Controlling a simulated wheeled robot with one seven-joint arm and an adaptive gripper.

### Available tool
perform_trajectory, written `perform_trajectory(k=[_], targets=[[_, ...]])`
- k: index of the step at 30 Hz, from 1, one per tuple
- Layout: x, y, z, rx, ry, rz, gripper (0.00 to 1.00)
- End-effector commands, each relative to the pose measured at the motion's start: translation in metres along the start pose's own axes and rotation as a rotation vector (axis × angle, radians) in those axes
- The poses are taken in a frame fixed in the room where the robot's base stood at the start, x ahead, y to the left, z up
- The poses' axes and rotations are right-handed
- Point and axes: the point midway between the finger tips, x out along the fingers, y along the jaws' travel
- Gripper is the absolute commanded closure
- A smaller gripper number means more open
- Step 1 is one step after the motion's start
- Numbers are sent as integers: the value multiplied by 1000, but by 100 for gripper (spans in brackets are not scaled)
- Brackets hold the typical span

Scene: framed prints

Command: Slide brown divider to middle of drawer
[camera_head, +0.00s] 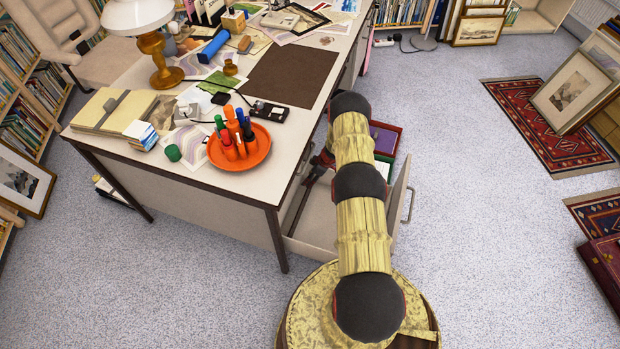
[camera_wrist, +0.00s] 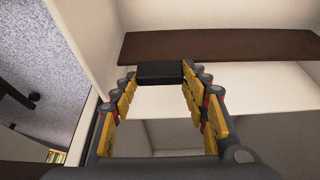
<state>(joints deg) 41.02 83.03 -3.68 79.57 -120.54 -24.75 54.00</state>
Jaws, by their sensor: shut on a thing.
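The brown divider (camera_wrist: 220,46) shows in the wrist view as a long flat strip across the pale inside of the drawer. It runs out of the frame at the right. My gripper (camera_wrist: 160,75) has its two yellow-padded fingers either side of a small dark block (camera_wrist: 160,70), just in front of the divider. I cannot tell whether this block is part of the divider. In the head view the drawer (camera_head: 322,215) stands pulled out from the desk. My arm covers much of it, and the divider cannot be made out there. The fingertips are hidden there.
A purple box (camera_head: 386,135) and a green item (camera_head: 383,167) lie in the drawer's far part. The drawer handle (camera_head: 411,205) is on its right side. The desk (camera_head: 225,192) borders it at the left. Open carpet (camera_head: 475,230) lies to the right.

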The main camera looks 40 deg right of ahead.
Motion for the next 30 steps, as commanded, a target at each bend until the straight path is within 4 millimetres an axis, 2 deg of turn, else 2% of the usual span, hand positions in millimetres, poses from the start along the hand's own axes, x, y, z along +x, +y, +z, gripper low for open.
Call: perform_trajectory(k=[8,13,17,24,27,30], targets=[[0,-1,0,0,0,-1,100],[-4,0,10,3,0,-1,100],[-18,1,38,7,-1,0,100],[-44,1,104,6,-1,1,100],[-51,0,124,5,-1,0,100],[-56,0,135,2,-1,0,100]])
